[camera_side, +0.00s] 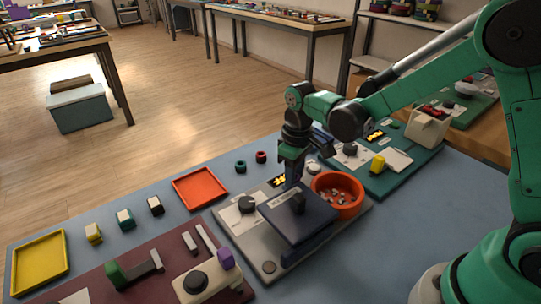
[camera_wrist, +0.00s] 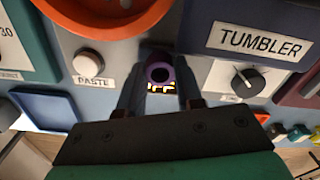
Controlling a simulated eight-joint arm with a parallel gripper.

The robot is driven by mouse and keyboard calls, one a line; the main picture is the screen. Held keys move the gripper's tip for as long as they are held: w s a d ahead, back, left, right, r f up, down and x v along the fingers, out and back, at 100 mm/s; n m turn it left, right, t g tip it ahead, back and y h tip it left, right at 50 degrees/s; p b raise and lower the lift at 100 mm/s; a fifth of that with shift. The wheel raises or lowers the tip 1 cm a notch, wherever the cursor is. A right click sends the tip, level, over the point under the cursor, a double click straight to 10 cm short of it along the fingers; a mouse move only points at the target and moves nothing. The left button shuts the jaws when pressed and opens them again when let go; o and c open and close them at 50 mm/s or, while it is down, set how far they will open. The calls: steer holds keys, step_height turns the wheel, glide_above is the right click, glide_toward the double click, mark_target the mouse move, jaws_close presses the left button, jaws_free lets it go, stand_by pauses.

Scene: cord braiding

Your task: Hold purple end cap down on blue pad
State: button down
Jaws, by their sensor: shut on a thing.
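My gripper (camera_wrist: 160,85) is shut on a small dark purple round piece with an opening in it (camera_wrist: 160,67). I cannot tell whether this piece is the end cap. In the side view my gripper (camera_side: 291,178) points down behind the dark navy TUMBLER lid, and its fingertips and the held piece are hidden. A purple block (camera_side: 226,258) stands on the cream device (camera_side: 207,279) at the front, away from my gripper. A blue tray-like pad with a raised rim (camera_wrist: 45,92) lies left in the wrist view, apart from the held piece.
The navy TUMBLER lid (camera_side: 285,215) and an orange bowl of small bits (camera_side: 351,208) stand close to my gripper.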

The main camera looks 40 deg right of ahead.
steer(key=shift+r, duration=3)
